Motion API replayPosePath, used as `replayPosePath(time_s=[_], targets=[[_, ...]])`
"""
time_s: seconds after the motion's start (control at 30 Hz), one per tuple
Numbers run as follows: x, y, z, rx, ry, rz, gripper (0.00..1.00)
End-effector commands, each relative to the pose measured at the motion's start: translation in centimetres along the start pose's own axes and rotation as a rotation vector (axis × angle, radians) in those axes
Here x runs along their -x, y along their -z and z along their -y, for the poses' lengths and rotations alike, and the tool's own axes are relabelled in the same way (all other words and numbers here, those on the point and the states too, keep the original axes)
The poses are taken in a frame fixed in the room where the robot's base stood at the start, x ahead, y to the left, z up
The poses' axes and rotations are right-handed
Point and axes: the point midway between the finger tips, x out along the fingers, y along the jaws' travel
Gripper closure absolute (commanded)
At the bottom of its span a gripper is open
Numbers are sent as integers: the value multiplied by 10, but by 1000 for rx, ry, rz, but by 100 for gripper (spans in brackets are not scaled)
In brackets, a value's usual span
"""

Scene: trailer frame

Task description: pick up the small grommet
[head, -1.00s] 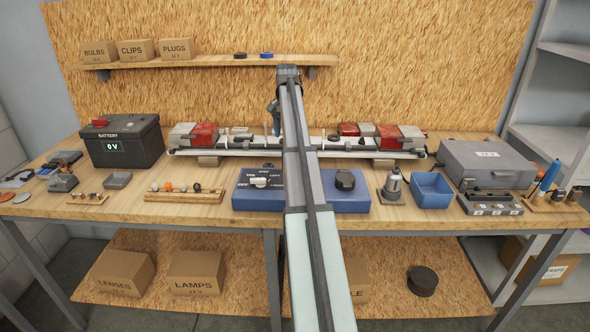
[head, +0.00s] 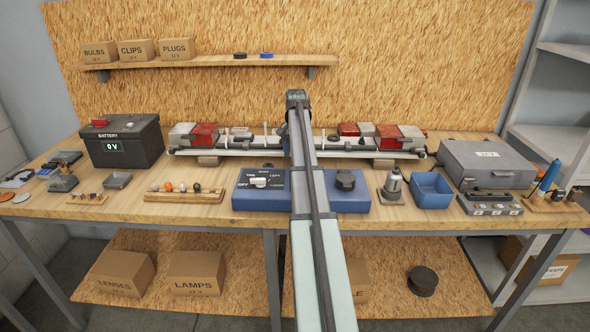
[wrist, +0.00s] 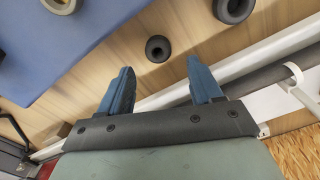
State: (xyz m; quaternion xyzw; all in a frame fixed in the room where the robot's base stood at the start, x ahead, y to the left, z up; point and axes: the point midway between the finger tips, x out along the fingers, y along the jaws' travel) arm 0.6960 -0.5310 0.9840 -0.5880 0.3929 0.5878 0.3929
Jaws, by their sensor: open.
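The small grommet (wrist: 158,41) is a black ring lying on the wooden bench in the wrist view. My gripper (wrist: 160,66) is open and empty, with two blue fingers. In that picture the grommet shows just beyond the fingertips, roughly midway between them; no finger touches it. A larger black ring (wrist: 233,14) lies up and to the right, cut by the frame's top edge. In the head view my arm covers the bench around the gripper, and I cannot make out the small grommet there.
A blue panel (wrist: 60,50) lies close on the left in the wrist view. A pale rail (wrist: 255,62) runs beside the fingers. In the head view a light bar assembly (head: 245,148) stands behind, a battery (head: 122,143) left, a blue tray (head: 431,189) right.

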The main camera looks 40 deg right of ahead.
Motion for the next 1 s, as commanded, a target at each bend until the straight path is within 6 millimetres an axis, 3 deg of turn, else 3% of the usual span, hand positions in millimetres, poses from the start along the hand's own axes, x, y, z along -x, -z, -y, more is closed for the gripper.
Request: replayPosePath(time_s=[0.4, 0.7, 1.0], targets=[[-45, -7, -1, 0, 0, 1, 36], [-50, -6, -1, -1, 1, -1, 36], [-50, -6, -1, -1, 1, 0, 64]])
